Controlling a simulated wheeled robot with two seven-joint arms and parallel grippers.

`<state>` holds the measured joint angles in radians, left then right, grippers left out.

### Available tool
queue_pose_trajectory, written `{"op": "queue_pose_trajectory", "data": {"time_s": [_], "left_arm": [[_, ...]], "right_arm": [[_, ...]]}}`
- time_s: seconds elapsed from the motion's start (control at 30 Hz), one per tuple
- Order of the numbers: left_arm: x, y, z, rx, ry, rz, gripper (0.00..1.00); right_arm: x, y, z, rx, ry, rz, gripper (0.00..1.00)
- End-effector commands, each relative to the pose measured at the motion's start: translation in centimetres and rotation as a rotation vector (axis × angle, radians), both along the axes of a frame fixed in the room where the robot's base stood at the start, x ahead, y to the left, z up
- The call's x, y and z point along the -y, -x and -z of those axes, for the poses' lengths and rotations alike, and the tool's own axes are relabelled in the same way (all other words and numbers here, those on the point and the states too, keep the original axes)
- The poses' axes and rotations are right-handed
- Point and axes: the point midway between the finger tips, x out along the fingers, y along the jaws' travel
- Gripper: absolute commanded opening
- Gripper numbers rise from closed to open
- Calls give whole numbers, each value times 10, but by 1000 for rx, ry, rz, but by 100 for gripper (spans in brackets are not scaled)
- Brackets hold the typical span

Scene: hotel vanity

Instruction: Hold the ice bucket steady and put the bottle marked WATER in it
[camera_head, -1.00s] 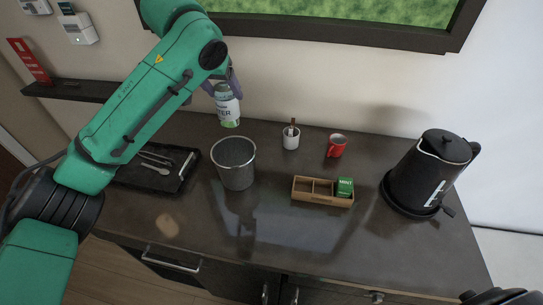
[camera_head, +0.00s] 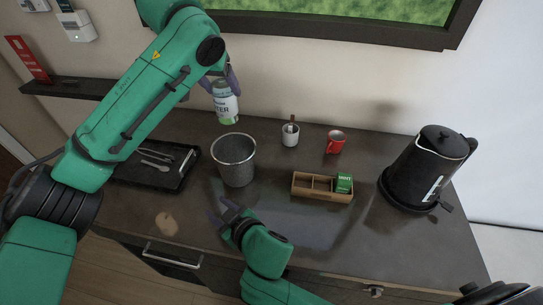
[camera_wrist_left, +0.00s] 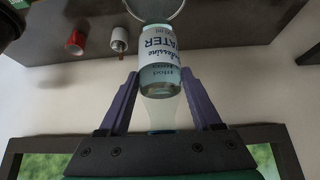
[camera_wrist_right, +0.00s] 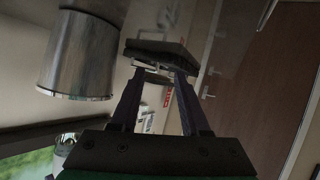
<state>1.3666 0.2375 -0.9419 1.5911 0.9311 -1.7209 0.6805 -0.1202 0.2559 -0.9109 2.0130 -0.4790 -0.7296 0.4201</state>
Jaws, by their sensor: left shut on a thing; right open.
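The bottle marked WATER (camera_head: 226,108) has a white label and is held upright in the air behind the ice bucket. My left gripper (camera_head: 222,85) is shut on its upper part; the left wrist view shows the bottle (camera_wrist_left: 160,65) between both fingers. The grey metal ice bucket (camera_head: 234,162) stands on the counter, its rim open. Its side shows in the right wrist view (camera_wrist_right: 75,60), left of the fingers. My right gripper (camera_head: 229,214) is open and empty, in front of the bucket and apart from it.
A black tray (camera_head: 128,176) with utensils lies left of the bucket. A white cup (camera_head: 290,136), a red mug (camera_head: 335,143) and a wooden box (camera_head: 318,194) with a green packet stand to the right. A black kettle (camera_head: 425,172) is at far right. The counter's front middle is clear.

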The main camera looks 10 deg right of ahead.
Motion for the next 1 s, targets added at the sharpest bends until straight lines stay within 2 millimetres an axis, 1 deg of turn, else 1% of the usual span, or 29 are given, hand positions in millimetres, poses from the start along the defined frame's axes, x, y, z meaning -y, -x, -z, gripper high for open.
{"op": "queue_pose_trajectory", "data": {"time_s": [0.03,0.07,0.1,0.2,0.3,0.33,0.43,0.57,0.8,0.9,1.0], "left_arm": [[0,0,-1,2,1,0,0],[0,0,-1,2,1,0,0],[0,0,-1,2,1,0,0],[0,0,-1,2,1,0,0],[0,0,-1,2,1,0,0],[0,0,-1,2,1,0,0],[0,0,-1,2,1,0,0],[0,0,-1,2,1,0,0],[0,0,-1,2,1,0,0],[0,0,-1,2,1,0,0],[0,0,-1,2,1,0,0]], "right_arm": [[28,-19,-16,-13,-42,71,46],[45,-28,-25,-22,-69,110,46],[67,-39,-37,-31,-102,159,46],[110,-56,-65,-43,-179,246,46],[137,-63,-84,-46,-227,294,46],[142,-64,-88,-46,-236,302,46],[148,-69,-92,-47,-249,313,46],[142,-85,-85,-47,-249,314,46],[123,-135,-63,-47,-248,312,46],[117,-152,-55,-47,-247,312,46],[112,-164,-50,-47,-248,312,46]]}}
